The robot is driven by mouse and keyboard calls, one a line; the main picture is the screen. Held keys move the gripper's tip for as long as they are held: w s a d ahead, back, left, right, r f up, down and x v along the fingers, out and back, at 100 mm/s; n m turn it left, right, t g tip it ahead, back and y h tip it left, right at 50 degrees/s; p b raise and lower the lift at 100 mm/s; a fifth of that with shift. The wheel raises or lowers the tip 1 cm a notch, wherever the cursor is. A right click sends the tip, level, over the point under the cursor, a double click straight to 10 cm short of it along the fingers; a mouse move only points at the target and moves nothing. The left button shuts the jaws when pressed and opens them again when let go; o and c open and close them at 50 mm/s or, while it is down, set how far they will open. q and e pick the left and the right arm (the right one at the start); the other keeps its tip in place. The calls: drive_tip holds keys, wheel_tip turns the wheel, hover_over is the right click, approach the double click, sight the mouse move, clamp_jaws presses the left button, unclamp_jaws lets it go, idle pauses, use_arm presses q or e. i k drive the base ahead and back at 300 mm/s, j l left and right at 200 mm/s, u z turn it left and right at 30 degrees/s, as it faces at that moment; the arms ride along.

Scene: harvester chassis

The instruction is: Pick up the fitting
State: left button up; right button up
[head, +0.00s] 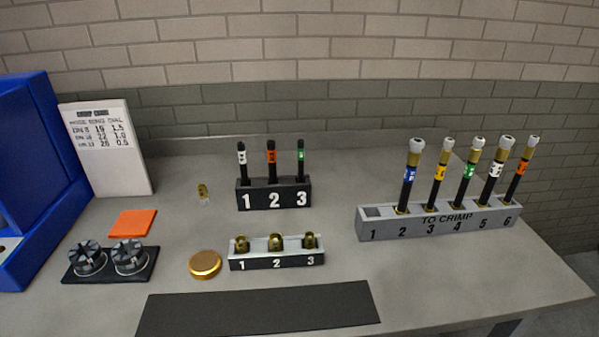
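Three brass fittings sit in the small numbered rack (277,262) at the middle of the table: the left fitting (242,245) at 1, the middle fitting (276,241) at 2, and the right fitting (309,240) at 3. A small brass piece (203,190) with a pale lower part stands alone on the table, behind and left of that rack. It may also be a fitting; it is too small to tell. Neither of my grippers is in view.
A black rack (273,195) holds three banded hoses. A grey "TO CRIMP" rack (440,222) holds several hoses; slot 1 is empty. A gold disc (205,264), two dark knobbed parts (110,260), an orange square (133,223), a dark mat (258,308), a chart (106,148) and a blue machine (35,180) surround them.

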sight(202, 191)
drive_tip(key=j+z, duration=0.35)
drive_tip(key=j, duration=1.25)
